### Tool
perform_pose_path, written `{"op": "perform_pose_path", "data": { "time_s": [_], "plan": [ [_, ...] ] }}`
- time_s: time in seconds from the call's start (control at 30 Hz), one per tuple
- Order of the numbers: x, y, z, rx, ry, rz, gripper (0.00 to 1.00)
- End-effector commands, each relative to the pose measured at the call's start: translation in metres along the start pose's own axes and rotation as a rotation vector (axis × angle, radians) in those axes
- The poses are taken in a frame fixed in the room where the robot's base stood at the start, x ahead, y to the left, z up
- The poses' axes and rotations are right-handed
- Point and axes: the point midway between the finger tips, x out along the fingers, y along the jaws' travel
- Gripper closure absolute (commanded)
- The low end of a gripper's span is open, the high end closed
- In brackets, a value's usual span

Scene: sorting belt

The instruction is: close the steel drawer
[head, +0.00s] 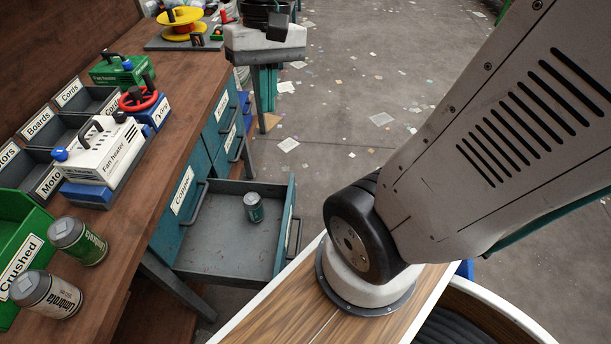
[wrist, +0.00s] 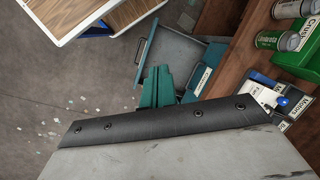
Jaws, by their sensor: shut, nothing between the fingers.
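A teal-fronted drawer with a grey inside (head: 225,225) stands pulled out under the workbench. No name shows on it, so I cannot read whether it is the steel one. A small grey-green can (head: 253,207) stands inside it. Its handle (head: 294,236) is on the outer front. The drawer also shows in the wrist view (wrist: 177,50). My gripper (head: 265,108) points down past the drawer's far side, by the bench's far end, apart from the drawer. Its teal fingers (wrist: 158,72) are shut and empty in the wrist view.
A closed drawer labelled Copper (head: 181,190) is above the open one. The workbench (head: 135,215) carries two cans, labelled bins and a fan heater (head: 98,150). A wood-topped surface (head: 285,310) lies near the open drawer's front. The floor (head: 365,90) beyond is clear but for paper scraps.

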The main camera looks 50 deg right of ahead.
Motion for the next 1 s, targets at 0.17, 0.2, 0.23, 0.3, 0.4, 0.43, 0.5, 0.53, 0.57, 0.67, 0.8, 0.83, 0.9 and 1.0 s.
{"op": "perform_pose_path", "data": {
  "time_s": [0.17,0.2,0.23,0.3,0.4,0.43,0.5,0.53,0.57,0.67,0.8,0.83,0.9,1.0],
  "plan": [
    [0.015,0.022,-0.057,0.204,-0.148,-0.146,1.00],
    [0.020,0.028,-0.070,0.248,-0.178,-0.182,1.00],
    [0.023,0.034,-0.079,0.281,-0.199,-0.209,1.00],
    [0.033,0.048,-0.101,0.358,-0.246,-0.275,1.00],
    [0.051,0.072,-0.130,0.468,-0.310,-0.375,1.00],
    [0.057,0.081,-0.139,0.502,-0.327,-0.406,1.00],
    [0.073,0.101,-0.157,0.578,-0.367,-0.480,1.00],
    [0.080,0.110,-0.165,0.612,-0.383,-0.514,1.00],
    [0.088,0.120,-0.171,0.645,-0.399,-0.547,1.00],
    [0.116,0.153,-0.193,0.753,-0.445,-0.660,1.00],
    [0.163,0.203,-0.213,0.904,-0.502,-0.829,1.00],
    [0.174,0.214,-0.217,0.935,-0.513,-0.866,1.00],
    [0.201,0.239,-0.222,1.009,-0.536,-0.955,1.00],
    [0.243,0.274,-0.225,1.113,-0.562,-1.086,1.00]
  ]
}}
